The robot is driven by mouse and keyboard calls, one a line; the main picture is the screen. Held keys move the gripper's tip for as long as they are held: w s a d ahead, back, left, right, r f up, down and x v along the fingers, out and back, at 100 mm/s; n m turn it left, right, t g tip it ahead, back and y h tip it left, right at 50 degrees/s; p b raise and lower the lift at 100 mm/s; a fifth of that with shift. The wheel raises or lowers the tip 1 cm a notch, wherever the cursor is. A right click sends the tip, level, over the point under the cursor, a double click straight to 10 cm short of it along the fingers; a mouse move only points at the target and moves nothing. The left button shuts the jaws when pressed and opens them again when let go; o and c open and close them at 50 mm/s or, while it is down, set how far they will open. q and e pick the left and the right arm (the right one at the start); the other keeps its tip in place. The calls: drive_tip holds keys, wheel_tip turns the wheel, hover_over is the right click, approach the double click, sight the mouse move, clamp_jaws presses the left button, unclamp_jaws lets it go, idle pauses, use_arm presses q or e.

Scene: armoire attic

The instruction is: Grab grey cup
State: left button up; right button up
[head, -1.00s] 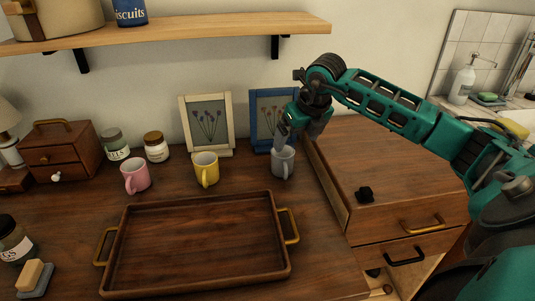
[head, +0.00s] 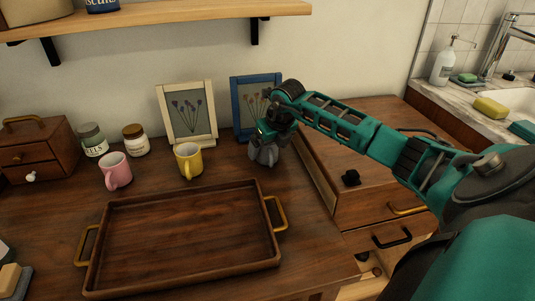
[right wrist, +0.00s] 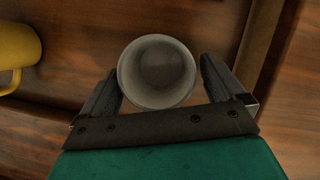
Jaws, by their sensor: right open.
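The grey cup (head: 265,157) stands on the wooden top beside the raised edge at its right, mostly hidden under my right gripper (head: 264,150) in the head view. In the right wrist view the grey cup (right wrist: 157,72) is seen from above, with its round rim between the two fingers. My right gripper (right wrist: 160,85) is open, with one finger on each side of the cup. A small gap shows at the right finger; at the left finger I cannot tell whether it touches. My left gripper is not in view.
The yellow cup (head: 188,160) and pink cup (head: 116,171) stand to the left. A wooden tray (head: 187,285) with brass handles lies in front. Two framed pictures, one white (head: 187,114) and one blue (head: 236,108), lean behind.

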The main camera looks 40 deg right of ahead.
drive_tip(key=shift+w+f, duration=0.25)
drive_tip(key=shift+f, duration=0.4)
drive_tip(key=shift+r, duration=0.1)
drive_tip(key=c, duration=1.1)
